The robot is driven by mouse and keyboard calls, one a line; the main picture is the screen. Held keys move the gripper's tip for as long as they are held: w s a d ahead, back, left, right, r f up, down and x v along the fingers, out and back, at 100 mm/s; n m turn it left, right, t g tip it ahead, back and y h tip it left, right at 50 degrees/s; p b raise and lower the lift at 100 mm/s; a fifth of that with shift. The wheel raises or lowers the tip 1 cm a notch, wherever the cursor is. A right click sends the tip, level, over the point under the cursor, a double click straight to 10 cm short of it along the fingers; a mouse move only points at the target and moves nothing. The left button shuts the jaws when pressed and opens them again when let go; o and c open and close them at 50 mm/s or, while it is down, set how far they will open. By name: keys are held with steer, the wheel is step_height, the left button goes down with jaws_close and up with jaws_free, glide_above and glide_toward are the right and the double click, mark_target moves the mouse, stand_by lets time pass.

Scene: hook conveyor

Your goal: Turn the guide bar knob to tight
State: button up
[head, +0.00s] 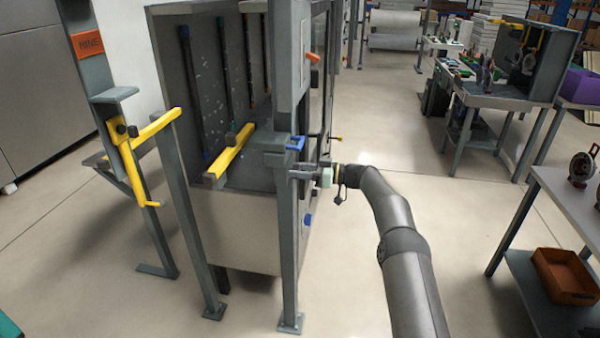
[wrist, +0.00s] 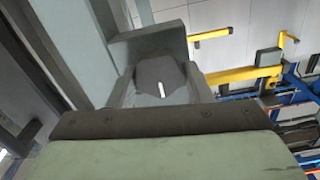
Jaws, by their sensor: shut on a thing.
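The knob (wrist: 158,72) is dark and faceted with a short white mark on its face. In the wrist view the mark lies near the knob's lower edge and runs almost straight up and down. My gripper (head: 294,173) is at the grey post in the head view, reaching in from the right. Its grey fingers stand on either side of the knob in the wrist view, shut on it. In the head view the knob cannot be made out behind the fingers. A yellow guide bar (head: 235,151) lies inside the grey booth. No tight marking is readable.
The grey post (head: 287,240) stands close beside my gripper. A blue bracket (head: 296,143) sits just above it, and an orange handle (head: 313,57) is higher up. Another yellow bar (head: 155,127) is at left. The floor to the right is open up to the workbenches.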

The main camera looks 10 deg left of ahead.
steer(key=m+b, duration=0.1)
steer(key=m, duration=0.3)
steer(key=m+b, duration=0.1)
steer(key=m, duration=0.3)
steer(key=m+b, duration=0.2)
steer(key=m, duration=0.2)
steer(key=shift+w+f+m, duration=0.1)
steer(key=shift+w+m, duration=0.15)
steer(key=shift+m, duration=0.05)
steer(key=shift+s+f+m+p, duration=0.15)
steer(key=shift+m+p, duration=0.5)
steer(key=shift+m, duration=3.15)
steer(key=shift+f+m+p, duration=0.1)
steer(key=shift+m+p, duration=0.5)
steer(key=shift+m, duration=3.2)
steer(key=shift+s+f+m+p, duration=0.15)
steer(key=shift+m+p, duration=0.5)
steer(key=shift+m, duration=3.15)
steer(key=o, duration=1)
